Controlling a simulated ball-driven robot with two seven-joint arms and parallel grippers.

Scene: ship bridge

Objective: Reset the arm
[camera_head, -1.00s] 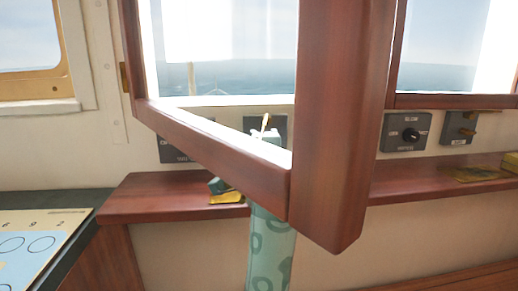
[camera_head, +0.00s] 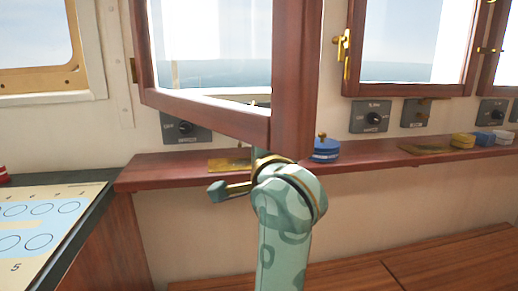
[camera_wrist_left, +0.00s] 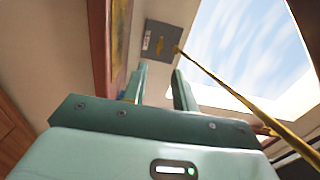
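One patterned green arm of mine (camera_head: 285,205) rises from the bottom middle of the head view and bends behind the lower corner of an open wooden window (camera_head: 225,118). Its far end is hidden there. In the left wrist view my left gripper (camera_wrist_left: 160,86) has its two green fingers apart, with nothing seen between them. A grey switch panel (camera_wrist_left: 160,42) and a bright window pane (camera_wrist_left: 245,45) lie beyond the fingers. A thin brass-coloured bar (camera_wrist_left: 235,92) runs diagonally to the right of the fingers. My right gripper is not in view.
A wooden ledge (camera_head: 380,165) runs below the windows, with a blue round object (camera_head: 326,150) and small blue and yellow objects at the right. Dial panels (camera_head: 371,117) are on the wall. A chart table (camera_head: 45,225) stands at the left.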

